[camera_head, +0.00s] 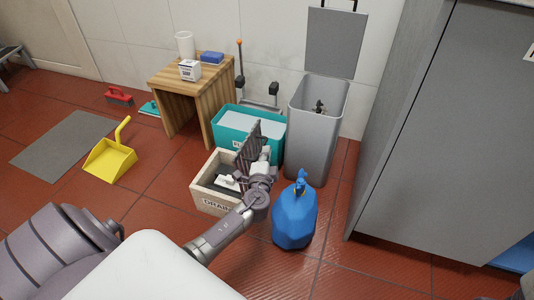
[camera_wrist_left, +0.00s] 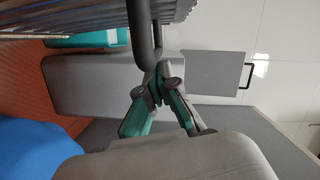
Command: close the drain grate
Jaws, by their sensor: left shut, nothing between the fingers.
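The drain grate (camera_head: 249,145) is a dark slatted panel standing raised, near upright, over a pale box marked DRAIN (camera_head: 208,200). Its slats and a curved dark bar show at the top of the left wrist view (camera_wrist_left: 90,18). My left gripper (camera_head: 265,155) is at the right side of the raised grate. Its fingers, with teal pads, are shut and empty; in the left wrist view the fingertips (camera_wrist_left: 158,77) are close to the bar's lower end. I cannot tell whether they touch it. A small white item lies in the box. My right gripper is not in view.
A teal tub (camera_head: 226,125) stands behind the box and a grey bin (camera_head: 312,135) behind right. A blue bag (camera_head: 295,220) stands right of my arm. A wooden stool (camera_head: 188,95) and yellow dustpan (camera_head: 110,160) are left. The red floor in front is partly clear.

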